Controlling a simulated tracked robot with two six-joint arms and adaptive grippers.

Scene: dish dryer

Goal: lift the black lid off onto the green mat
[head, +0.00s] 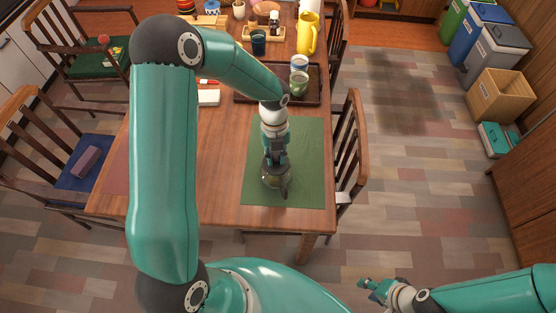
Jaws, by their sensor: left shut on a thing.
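A small pot (274,183) with a dark handle stands on the green mat (308,160), near the table's front edge. My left gripper (276,163) points down at the top of the pot and is shut on the black lid there. The gripper covers most of the lid, so I cannot tell whether the lid rests on the pot or is slightly raised. My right gripper (372,290) is low at the bottom right, away from the table. It looks empty, but its fingers are too small to read.
A dark tray (312,92) with two cups (299,80) lies behind the mat. A yellow jug (307,33) and a dark blue cup (258,42) stand farther back. The mat has bare room beside the pot. Chairs flank the table (222,150).

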